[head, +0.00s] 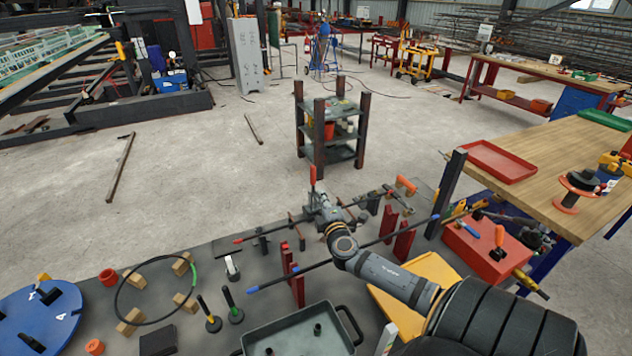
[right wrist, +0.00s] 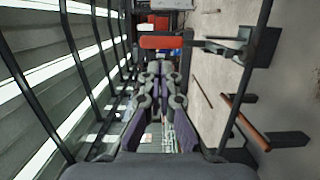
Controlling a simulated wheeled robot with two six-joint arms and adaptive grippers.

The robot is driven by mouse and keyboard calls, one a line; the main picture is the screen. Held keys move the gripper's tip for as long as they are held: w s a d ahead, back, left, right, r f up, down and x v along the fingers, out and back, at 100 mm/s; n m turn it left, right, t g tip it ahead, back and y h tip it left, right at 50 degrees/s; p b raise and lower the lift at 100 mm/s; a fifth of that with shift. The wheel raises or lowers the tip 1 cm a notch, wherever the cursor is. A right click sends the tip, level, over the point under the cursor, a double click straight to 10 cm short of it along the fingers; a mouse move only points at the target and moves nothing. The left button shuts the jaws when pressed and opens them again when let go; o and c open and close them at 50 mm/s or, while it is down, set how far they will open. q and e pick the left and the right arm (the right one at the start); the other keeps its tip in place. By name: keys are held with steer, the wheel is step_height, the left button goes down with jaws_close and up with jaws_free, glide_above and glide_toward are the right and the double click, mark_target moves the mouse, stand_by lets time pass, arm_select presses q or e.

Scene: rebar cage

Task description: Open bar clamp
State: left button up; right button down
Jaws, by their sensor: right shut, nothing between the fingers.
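A clamp with an upright red handle (head: 313,175) stands at the far edge of the dark work table, by a thin bar. In the right wrist view the red handle (right wrist: 162,42) lies just beyond my fingertips, joined to a grey metal clamp body (right wrist: 228,46) on the right. My right gripper (head: 318,202) is shut and empty, close to the handle; I cannot tell whether it touches. Its purple-padded fingers (right wrist: 160,78) also show in the right wrist view. The clamp's base is partly hidden behind my gripper in the head view. My left gripper is out of view.
An orange handle (head: 405,185) and dark bars lie right of the gripper. Red uprights (head: 403,240) carry a blue-tipped bar (head: 290,276) nearer me. A grey tray (head: 300,336) and black ring (head: 128,308) are in front. A shelf cart (head: 332,130) stands beyond the table.

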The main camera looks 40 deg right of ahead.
mark_target(314, 176)
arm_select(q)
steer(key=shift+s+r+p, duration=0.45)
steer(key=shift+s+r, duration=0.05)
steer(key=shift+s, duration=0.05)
arm_select(e)
steer(key=x, duration=0.8)
steer(key=shift+w+f, duration=0.1)
steer(key=shift+w, duration=0.1)
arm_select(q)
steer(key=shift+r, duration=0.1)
